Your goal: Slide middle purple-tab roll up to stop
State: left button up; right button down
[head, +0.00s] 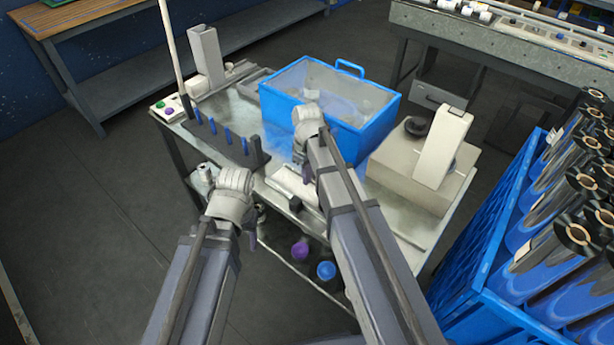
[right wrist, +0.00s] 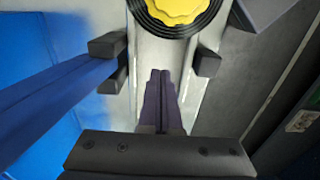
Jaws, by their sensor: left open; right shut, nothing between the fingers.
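A purple round end (head: 300,250), possibly the purple-tab roll, shows below the front edge of the table (head: 405,250), between my two arms. A blue round end (head: 326,270) sits just right of it. My left gripper (head: 205,174) is open at the table's front left corner, apart from the purple piece. My right gripper (head: 307,172) is over the table's front part, mostly hidden by its own arm. In the right wrist view its fingers (right wrist: 163,88) are shut together and empty. They point at a yellow scalloped disc (right wrist: 178,8) in a black ring, cut by the top edge.
A blue bin (head: 375,125) with a clear lid stands on the table. A row of blue pegs (head: 228,137) is left of it. A beige machine (head: 410,175) stands at right. A blue crate of black-ended rolls (head: 480,265) is far right. Floor at left is clear.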

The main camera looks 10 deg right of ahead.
notch_tip(320, 180, down, 2)
jog(key=shift+f+b, duration=0.1)
jog(key=shift+b, duration=0.45)
jog(key=s+d, duration=0.2)
jog(key=s, duration=0.1)
jog(key=shift+r, duration=0.2)
pick_arm(q)
jog(key=shift+f, duration=0.9)
pick_arm(e)
jog(key=shift+d, duration=0.25)
jog(key=shift+s, duration=0.1)
jog(key=s+d, duration=0.2)
jog(key=shift+s, duration=0.4)
jog(key=shift+w, duration=0.15)
